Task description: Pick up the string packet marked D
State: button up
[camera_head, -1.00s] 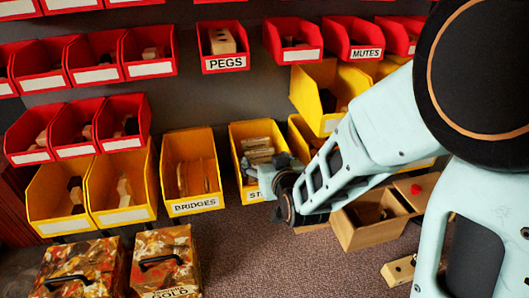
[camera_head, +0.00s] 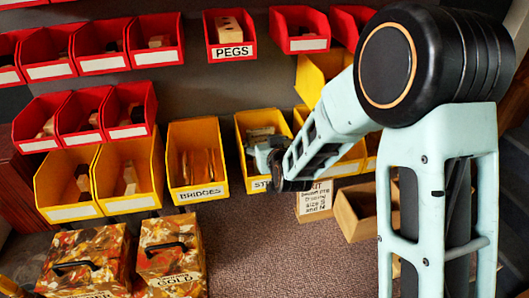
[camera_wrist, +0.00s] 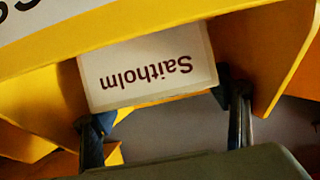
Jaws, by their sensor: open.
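The yellow bin (camera_head: 240,130) whose label begins "ST" holds several pale packets (camera_head: 262,133). The rest of its label is hidden behind my gripper. My gripper (camera_head: 262,155) is at the bin's front right part, over its opening. In the wrist view, my gripper (camera_wrist: 160,108) is open, its two dark fingers apart. A white packet (camera_wrist: 148,68) printed "Saitholm", upside down, lies just beyond and between the fingertips. I cannot tell whether they touch it.
The yellow BRIDGES bin (camera_head: 197,194) stands just left, and more yellow bins are partly behind my arm. Red bins, including PEGS (camera_head: 231,52), hang above.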

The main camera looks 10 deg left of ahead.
jog(key=shift+c, duration=0.3)
jog(key=c, duration=0.6)
